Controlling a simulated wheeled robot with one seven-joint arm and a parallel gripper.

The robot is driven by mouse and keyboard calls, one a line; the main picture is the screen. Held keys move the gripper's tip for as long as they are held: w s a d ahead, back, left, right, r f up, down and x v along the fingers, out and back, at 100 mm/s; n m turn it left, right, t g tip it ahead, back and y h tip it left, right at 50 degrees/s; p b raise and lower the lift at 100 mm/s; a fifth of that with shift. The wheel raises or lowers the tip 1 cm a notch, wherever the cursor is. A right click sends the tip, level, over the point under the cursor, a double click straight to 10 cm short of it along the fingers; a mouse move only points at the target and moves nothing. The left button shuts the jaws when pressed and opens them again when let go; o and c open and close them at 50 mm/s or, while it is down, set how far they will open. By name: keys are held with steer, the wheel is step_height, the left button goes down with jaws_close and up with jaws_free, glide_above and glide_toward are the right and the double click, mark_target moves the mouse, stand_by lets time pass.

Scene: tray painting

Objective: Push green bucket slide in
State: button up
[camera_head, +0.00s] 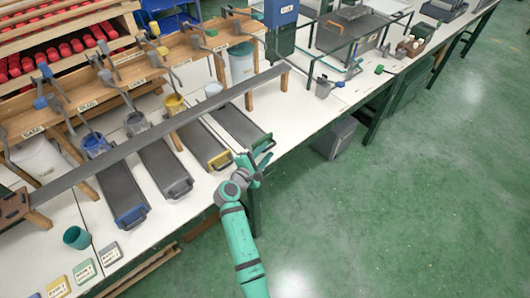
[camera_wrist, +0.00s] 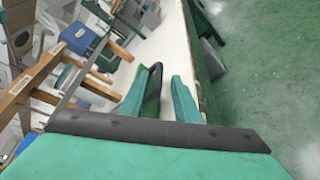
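The slide with the green handle (camera_head: 263,143) is the rightmost of several dark slides (camera_head: 236,122) on the white bench; its handle end lies near the bench's front edge. My gripper (camera_head: 262,163) is at that edge, just in front of and close to the green handle; whether it touches cannot be told. The bucket at the far end of this slide is pale (camera_head: 213,91).
Slides with yellow (camera_head: 219,160), grey (camera_head: 179,188) and blue (camera_head: 132,215) handles lie to the left. A long grey bar (camera_head: 150,132) crosses above them. A green cup (camera_head: 76,237) stands at the front left.

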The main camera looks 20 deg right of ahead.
steer(key=shift+a, duration=0.15)
steer(key=v, duration=1)
steer(key=shift+s, duration=0.3)
steer(key=shift+a, duration=0.15)
